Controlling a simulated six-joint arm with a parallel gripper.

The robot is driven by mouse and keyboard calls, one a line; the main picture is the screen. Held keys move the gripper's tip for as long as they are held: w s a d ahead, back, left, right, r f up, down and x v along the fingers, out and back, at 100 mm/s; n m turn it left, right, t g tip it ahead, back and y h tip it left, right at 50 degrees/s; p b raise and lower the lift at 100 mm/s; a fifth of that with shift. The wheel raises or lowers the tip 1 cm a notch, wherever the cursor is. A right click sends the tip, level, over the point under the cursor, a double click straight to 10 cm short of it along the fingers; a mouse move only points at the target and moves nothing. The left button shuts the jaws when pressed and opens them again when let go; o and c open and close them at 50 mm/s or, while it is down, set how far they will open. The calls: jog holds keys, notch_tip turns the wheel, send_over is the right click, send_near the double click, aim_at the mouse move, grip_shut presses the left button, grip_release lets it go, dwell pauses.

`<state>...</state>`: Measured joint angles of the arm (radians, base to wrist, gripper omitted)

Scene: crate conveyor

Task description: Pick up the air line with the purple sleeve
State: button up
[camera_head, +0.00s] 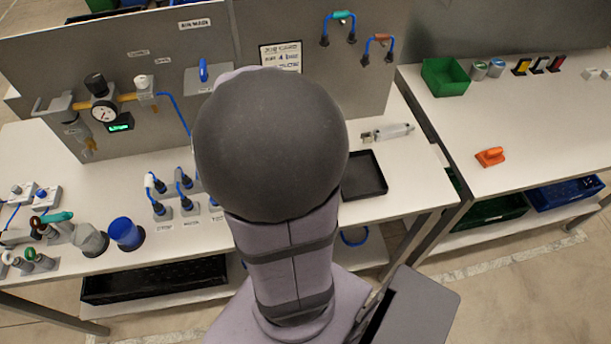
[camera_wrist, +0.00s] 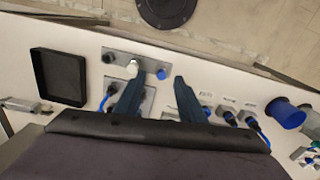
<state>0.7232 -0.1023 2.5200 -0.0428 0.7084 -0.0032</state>
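No purple sleeve shows clearly in either view. Short blue air lines stand in sockets on the bench left of my arm, one with a white sleeve (camera_head: 150,181). Two more lines hang on the back panel, one with a teal sleeve (camera_head: 341,15) and one with a brown-orange sleeve (camera_head: 381,38). My gripper (camera_wrist: 158,75) is open in the wrist view, with nothing visibly held. Its fingers are spread above a grey fitting plate (camera_wrist: 147,103) with white and blue fittings. Blue lines show beside both fingers. My own arm hides the gripper in the head view.
A black tray (camera_head: 377,190) lies on the bench right of my arm, with a metal cylinder (camera_head: 388,132) behind it. A blue cup (camera_head: 125,232) stands front left. A gauge assembly (camera_head: 104,110) projects from the panel. The right bench holds a green bin (camera_head: 445,78).

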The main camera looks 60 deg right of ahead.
jog(key=s+d+f+m+h+b, duration=0.2)
jog(key=d, duration=0.6)
jog(key=w+d+r+n+t+h, duration=0.1)
jog(key=w+d+r+t+h, duration=0.1)
jog(key=w+d+r, duration=0.3)
jog(key=shift+s+d+f, duration=0.1)
jog(key=shift+d+f, duration=0.6)
jog(key=shift+f, duration=0.65)
jog(key=shift+s+d+f, duration=0.15)
jog(key=shift+d+f, duration=0.6)
jog(key=shift+f, duration=0.55)
jog(key=shift+s+d+f, duration=0.1)
jog(key=shift+d+f, duration=0.6)
jog(key=shift+f, duration=0.65)
grip_shut()
